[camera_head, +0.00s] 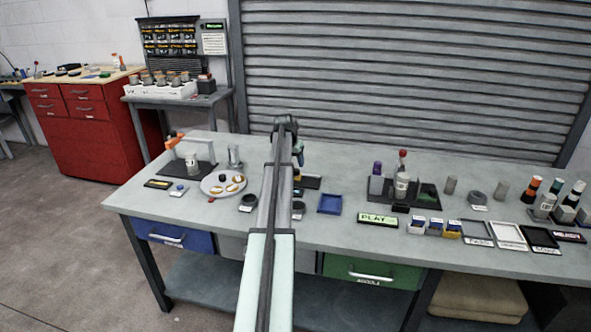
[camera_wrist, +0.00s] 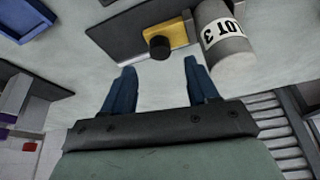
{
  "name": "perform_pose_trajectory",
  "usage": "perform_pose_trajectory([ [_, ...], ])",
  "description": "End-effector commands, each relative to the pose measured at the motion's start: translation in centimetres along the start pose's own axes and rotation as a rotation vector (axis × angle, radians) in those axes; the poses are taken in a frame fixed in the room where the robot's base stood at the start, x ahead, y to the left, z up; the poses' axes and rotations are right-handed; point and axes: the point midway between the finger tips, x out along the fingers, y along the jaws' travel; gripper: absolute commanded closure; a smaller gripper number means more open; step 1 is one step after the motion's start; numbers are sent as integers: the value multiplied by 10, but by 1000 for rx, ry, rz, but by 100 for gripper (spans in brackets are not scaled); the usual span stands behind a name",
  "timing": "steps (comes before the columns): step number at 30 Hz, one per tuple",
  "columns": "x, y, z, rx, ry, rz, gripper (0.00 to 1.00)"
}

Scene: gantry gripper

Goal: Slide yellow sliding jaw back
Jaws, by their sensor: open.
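The yellow sliding jaw (camera_wrist: 179,36) is a small yellow block with a round black knob (camera_wrist: 160,48) on it, beside a dark plate (camera_wrist: 130,28) in the wrist view. My gripper (camera_wrist: 159,66) has two blue fingers, spread apart and empty. The fingertips point toward the jaw, with the knob in line with the gap between them. I see no contact. In the head view my arm hides most of this fixture; only part of its dark plate (camera_head: 310,183) shows to the right of the arm.
A grey cylinder marked LOT 3 (camera_wrist: 232,50) stands close to the yellow jaw, near one finger. A blue tray (camera_head: 330,203) lies to the right of my arm, with a round white plate (camera_head: 212,190) to the left. Bench surface around the fixture is partly clear.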

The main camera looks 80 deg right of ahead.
Motion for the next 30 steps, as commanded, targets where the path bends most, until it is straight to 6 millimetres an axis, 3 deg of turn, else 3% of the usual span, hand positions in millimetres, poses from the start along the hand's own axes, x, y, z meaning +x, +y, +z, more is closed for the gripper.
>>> perform_pose_trajectory([
  [3,21,0,0,0,-1,0,41],
  [9,45,0,0,0,0,-1,41],
  [24,56,0,0,0,1,-1,41],
  [30,56,0,0,0,1,-1,59],
])
